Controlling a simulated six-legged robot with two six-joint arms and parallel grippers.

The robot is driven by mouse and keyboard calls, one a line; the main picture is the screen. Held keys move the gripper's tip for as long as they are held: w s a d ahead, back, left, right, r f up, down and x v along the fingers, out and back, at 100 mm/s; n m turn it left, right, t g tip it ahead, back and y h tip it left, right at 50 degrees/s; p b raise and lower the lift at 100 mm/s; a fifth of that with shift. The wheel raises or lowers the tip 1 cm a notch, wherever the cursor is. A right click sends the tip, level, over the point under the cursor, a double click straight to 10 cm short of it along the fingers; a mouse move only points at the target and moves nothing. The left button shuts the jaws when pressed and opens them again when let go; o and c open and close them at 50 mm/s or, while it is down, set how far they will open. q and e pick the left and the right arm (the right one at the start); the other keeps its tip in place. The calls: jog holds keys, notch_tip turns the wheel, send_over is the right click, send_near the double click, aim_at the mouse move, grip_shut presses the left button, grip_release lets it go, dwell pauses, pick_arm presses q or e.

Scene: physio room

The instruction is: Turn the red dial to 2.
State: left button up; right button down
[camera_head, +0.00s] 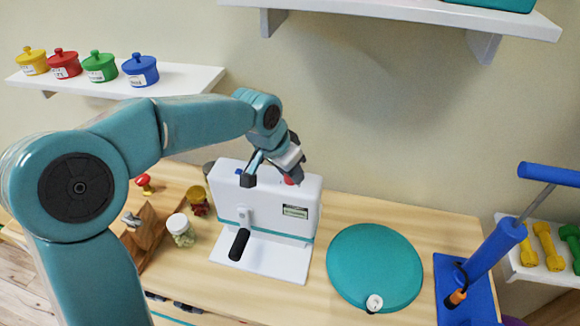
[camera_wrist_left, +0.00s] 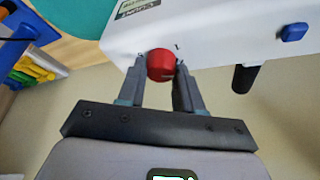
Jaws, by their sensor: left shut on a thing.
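The red dial (camera_wrist_left: 161,65) is a round knob on the top of a white machine (camera_wrist_left: 215,25). My left gripper (camera_wrist_left: 160,76) has its two fingers on either side of the dial and is shut on it. Small dark marks show on the white face around the dial, too small to read surely. I cannot tell which number the dial points to. In the head view the white machine (camera_head: 260,205) stands on the wooden table, and only a bit of the dial (camera_head: 289,181) shows beside my left gripper (camera_head: 273,174). My right gripper is not in view.
A black handle (camera_head: 239,244) sticks out of the machine's front. A teal round disc (camera_head: 372,270) lies to its right, with a blue stand (camera_head: 487,260) beyond. A lidded jar (camera_head: 180,230) and a wooden rack (camera_head: 147,237) are to the left. Shelves hang on the wall.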

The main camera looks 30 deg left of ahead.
pick_arm(q)
jog(key=shift+a+m+h, duration=0.1)
jog(key=shift+m+h, duration=0.4)
jog(key=shift+m, duration=1.1)
jog(key=o, duration=1)
jog(key=shift+o, duration=0.2)
jog(key=v, duration=1.6)
jog(key=shift+r, duration=0.3)
jog(key=shift+w, duration=0.15)
